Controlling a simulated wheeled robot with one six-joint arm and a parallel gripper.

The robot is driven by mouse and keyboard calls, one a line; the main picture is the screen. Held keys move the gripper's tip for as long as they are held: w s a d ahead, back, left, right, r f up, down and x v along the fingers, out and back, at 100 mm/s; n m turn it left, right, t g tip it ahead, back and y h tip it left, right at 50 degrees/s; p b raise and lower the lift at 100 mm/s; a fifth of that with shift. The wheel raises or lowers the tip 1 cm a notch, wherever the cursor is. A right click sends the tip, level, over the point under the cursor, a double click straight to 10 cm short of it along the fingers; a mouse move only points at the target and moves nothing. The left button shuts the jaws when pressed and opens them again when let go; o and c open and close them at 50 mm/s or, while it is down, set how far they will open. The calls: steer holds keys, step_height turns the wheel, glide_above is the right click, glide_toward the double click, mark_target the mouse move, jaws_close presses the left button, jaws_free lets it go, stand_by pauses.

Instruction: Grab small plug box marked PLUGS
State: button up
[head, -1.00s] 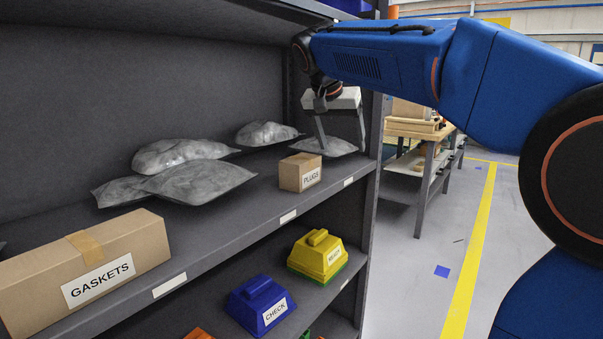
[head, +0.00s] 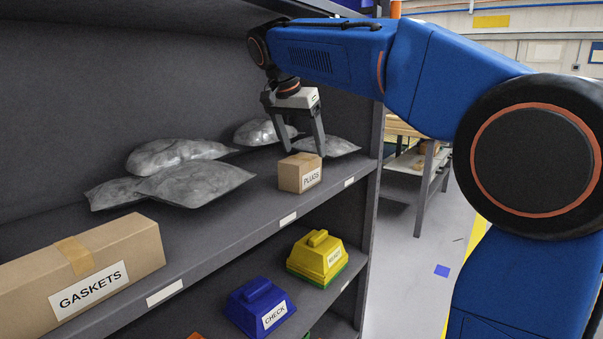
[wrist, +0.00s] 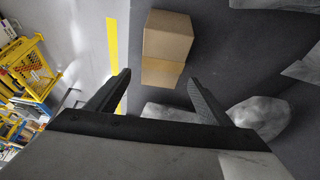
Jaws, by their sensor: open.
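The small plug box (head: 300,173) is a brown cardboard box with a white label reading PLUGS. It stands near the front edge of the upper shelf in the head view. It also shows in the wrist view (wrist: 168,37), beyond the fingertips. My gripper (head: 305,153) is open and empty, with its fingers pointing down just above and behind the box. In the wrist view the two fingers of my gripper (wrist: 159,78) are spread apart, with the box ahead of the gap between them. Contact between fingers and box cannot be told.
Several grey plastic bags (head: 195,183) lie behind and left of the box. A long GASKETS box (head: 80,275) sits at the shelf's left. A yellow bin (head: 316,256) and a blue CHECK bin (head: 261,306) are on the lower shelf. The shelf upright (head: 372,140) stands right.

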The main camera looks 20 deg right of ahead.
mark_target(299, 159)
steer(key=shift+s+a, duration=1.05)
steer(key=shift+a, duration=0.15)
steer(key=shift+a+x, duration=0.1)
steer(key=shift+x, duration=1.75)
steer(key=shift+a+x, duration=0.15)
steer(key=shift+x, duration=1.7)
steer(key=shift+s+f, duration=0.15)
steer(key=shift+c, duration=0.2)
steer(key=c, duration=1.3)
steer(key=shift+o, duration=0.2)
